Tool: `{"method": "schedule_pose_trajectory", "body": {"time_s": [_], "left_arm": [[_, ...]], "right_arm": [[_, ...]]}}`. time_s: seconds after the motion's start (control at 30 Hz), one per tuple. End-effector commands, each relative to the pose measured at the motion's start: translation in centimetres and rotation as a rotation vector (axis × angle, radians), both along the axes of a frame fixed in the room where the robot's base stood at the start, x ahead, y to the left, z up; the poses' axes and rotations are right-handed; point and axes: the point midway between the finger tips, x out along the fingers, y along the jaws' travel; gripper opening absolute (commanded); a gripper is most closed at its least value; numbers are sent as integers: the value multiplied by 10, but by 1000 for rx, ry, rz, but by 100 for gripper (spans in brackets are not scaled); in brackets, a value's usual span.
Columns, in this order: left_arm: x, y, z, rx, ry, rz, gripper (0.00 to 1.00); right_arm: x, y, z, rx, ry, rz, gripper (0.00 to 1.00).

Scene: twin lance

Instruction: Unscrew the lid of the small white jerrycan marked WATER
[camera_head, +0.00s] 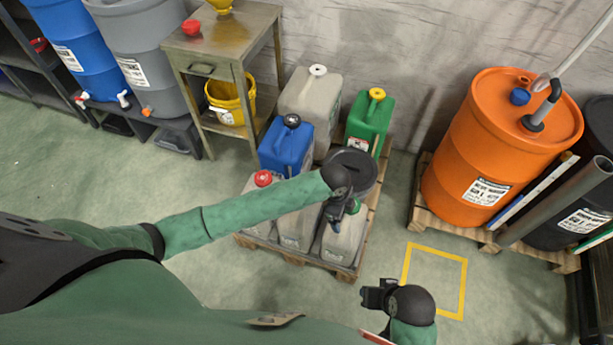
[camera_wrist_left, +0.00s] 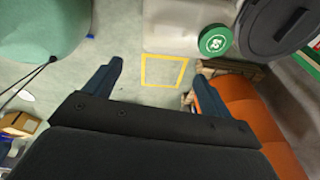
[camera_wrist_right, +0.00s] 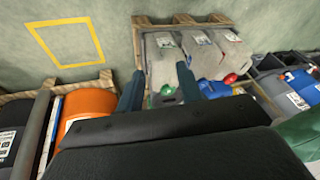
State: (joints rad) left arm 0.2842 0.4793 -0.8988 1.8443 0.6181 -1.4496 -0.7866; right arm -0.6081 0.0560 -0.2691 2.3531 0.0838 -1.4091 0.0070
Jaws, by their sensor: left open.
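Three small whitish jerrycans stand in the front row of a pallet: left (camera_head: 258,221), middle (camera_head: 297,229) and right (camera_head: 343,243). The left one has a red lid (camera_head: 263,178). My left arm hides the tops of the others. The word WATER is not legible on any of them. My left gripper (camera_head: 337,212) is over the right jerrycan, open and empty. In the left wrist view, a green lid (camera_wrist_left: 215,40) on a whitish can (camera_wrist_left: 178,25) lies beyond the right finger, apart from it. My right gripper (camera_head: 376,297) is open and empty, right of the pallet.
Blue (camera_head: 286,149), large grey (camera_head: 311,98) and green (camera_head: 371,120) jerrycans stand behind, with a dark round-topped container (camera_head: 361,165). An orange drum (camera_head: 490,140) stands at right. A metal table (camera_head: 225,45) is at back left. The yellow floor square (camera_head: 435,265) is empty.

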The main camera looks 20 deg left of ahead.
Motion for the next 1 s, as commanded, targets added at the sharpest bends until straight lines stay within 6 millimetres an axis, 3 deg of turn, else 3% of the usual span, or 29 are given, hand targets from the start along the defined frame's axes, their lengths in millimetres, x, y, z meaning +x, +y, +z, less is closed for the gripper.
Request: {"method": "schedule_pose_trajectory", "body": {"time_s": [0.03, 0.3, 0.5, 0.7, 1.0], "left_arm": [[15, 13, -8, 26, -7, -35, 83], [82, 86, -32, 136, -7, -208, 83], [118, 136, -37, 191, -1, -273, 83], [132, 157, -38, 211, 3, -293, 83], [132, 158, -45, 211, 4, -295, 83]], "right_arm": [[2, 2, -5, 4, -11, 5, 36], [12, 13, -16, 33, -63, 14, 36], [13, 25, -27, 57, -78, 21, 36], [11, 29, -28, 68, -84, 20, 36], [10, 29, -49, 72, -98, 11, 36]]}}
